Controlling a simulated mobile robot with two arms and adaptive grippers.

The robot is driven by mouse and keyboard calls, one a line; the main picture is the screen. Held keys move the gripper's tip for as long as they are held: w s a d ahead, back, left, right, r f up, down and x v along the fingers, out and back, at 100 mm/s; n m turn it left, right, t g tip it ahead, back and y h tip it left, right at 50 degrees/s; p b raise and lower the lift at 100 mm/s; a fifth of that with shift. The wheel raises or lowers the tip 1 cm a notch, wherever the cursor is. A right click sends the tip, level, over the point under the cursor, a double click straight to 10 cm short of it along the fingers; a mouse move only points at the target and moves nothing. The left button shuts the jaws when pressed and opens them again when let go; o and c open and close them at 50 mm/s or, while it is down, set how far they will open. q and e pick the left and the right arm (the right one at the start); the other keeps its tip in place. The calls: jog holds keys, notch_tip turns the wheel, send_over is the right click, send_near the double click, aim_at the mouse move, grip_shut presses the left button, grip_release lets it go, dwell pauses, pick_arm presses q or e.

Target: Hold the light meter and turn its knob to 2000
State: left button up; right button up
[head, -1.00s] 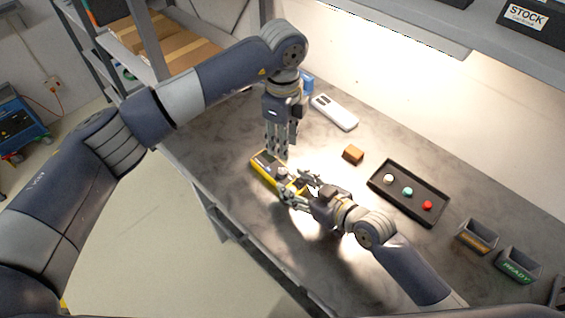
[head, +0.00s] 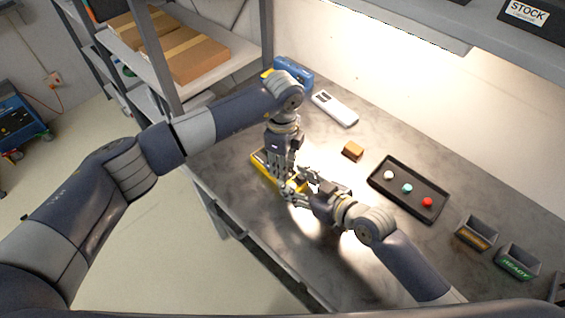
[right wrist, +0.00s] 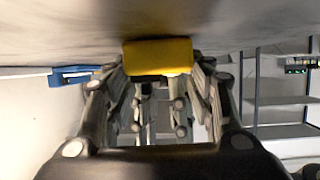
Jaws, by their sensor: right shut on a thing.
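The light meter (head: 261,162) is a yellow-edged device lying on the bench, partly hidden under my grippers. Its yellow end fills the gap at the fingertips in the right wrist view (right wrist: 158,57). My right gripper (head: 294,190) is shut on its near right end. My left gripper (head: 281,176) points down over the meter's middle, its fingertips close to the meter's face. The knob and its setting are hidden, and I cannot tell how far apart the left fingers are.
A white handheld device (head: 335,109) and a blue device (head: 293,72) lie behind. A small brown block (head: 353,151) and a black tray (head: 421,212) with white, teal and red pieces lie to the right. Beyond are two labelled bins, one reading READY (head: 518,262). Shelving stands at left.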

pick_arm(q)
grip_shut()
jog(key=shift+m, duration=0.8)
jog(key=shift+o, duration=1.1)
grip_release()
notch_tip(320, 180, up, 12)
